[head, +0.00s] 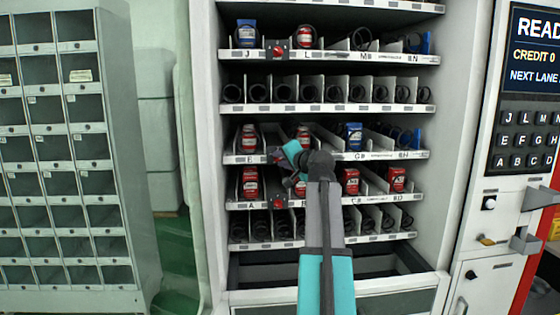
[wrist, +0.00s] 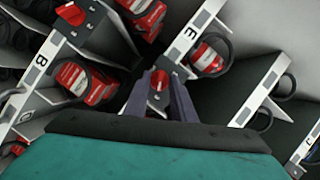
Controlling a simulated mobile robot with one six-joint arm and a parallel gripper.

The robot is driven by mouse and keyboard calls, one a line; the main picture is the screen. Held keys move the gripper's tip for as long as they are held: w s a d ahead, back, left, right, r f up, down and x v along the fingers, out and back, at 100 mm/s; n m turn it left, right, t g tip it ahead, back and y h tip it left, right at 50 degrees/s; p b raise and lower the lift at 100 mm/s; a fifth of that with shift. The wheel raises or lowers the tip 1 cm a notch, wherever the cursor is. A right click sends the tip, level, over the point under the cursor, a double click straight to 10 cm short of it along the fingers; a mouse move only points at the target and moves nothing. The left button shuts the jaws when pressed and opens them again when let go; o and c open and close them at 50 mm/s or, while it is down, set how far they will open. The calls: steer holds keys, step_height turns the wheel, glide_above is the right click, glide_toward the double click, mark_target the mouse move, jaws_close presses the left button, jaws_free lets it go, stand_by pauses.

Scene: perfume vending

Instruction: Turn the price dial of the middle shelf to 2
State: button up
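The middle shelf (head: 262,158), lettered E at its left, crosses the vending machine at mid-height. Its price dial (wrist: 159,80), a red knob on a dark plate, shows between my two fingers in the wrist view; a small pale mark is on it, but its setting is too small to read. In the head view my gripper (head: 293,162) covers this dial at the shelf front. My gripper (wrist: 161,98) is open, with one finger on each side of the dial; I cannot tell whether they touch it.
Other red dials sit on the top shelf (head: 279,48) and the lower shelf (head: 278,202); the lower one also shows in the wrist view (wrist: 72,14). Red cans (head: 250,184) and a blue box (head: 354,136) stand behind the shelf edges. A keypad panel (head: 525,138) is right.

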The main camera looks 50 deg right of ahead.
steer(key=shift+a, duration=0.3)
jaws_close()
steer(key=shift+d+r, duration=0.2)
steer(key=shift+d, duration=0.05)
